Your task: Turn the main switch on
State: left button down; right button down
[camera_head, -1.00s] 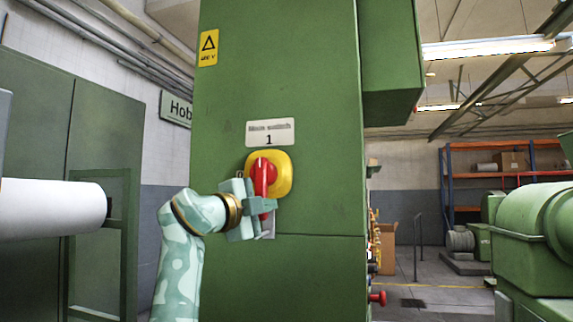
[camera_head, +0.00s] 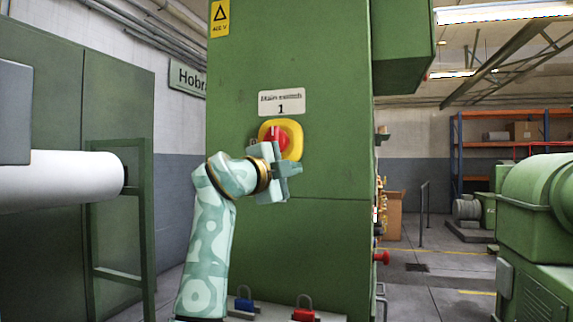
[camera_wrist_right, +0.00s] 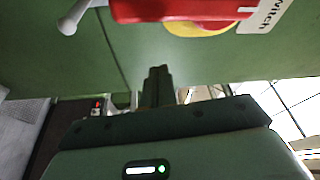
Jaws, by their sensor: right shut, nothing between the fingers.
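The main switch (camera_head: 277,136) is a red rotary handle on a round yellow plate, on the front of the green cabinet. Its lower part is hidden behind my right gripper in the head view. In the right wrist view the red handle (camera_wrist_right: 185,9) crosses the top edge, with part of the yellow plate (camera_wrist_right: 205,28) beside it; it lies along the label's up-down direction. My right gripper (camera_head: 291,171) is just in front of and below the switch, shut and empty. Its fingertips (camera_wrist_right: 158,74) show apart from the handle in the wrist view. My left gripper is not in view.
A white label (camera_head: 282,102) reading "Main switch 1" is above the switch. The green cabinet (camera_head: 330,215) fills the middle. A blue padlock (camera_head: 243,301) and a red one (camera_head: 304,311) are at the bottom. A white roll (camera_head: 60,180) is at left, green machinery (camera_head: 530,215) at right.

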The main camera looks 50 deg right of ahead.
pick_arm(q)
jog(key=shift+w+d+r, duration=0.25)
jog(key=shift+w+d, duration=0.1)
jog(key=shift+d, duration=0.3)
pick_arm(e)
jog(key=a, duration=0.7)
jog(key=shift+w+a+f, duration=0.25)
jog(key=shift+a+f, duration=0.05)
jog(key=shift+f, duration=0.05)
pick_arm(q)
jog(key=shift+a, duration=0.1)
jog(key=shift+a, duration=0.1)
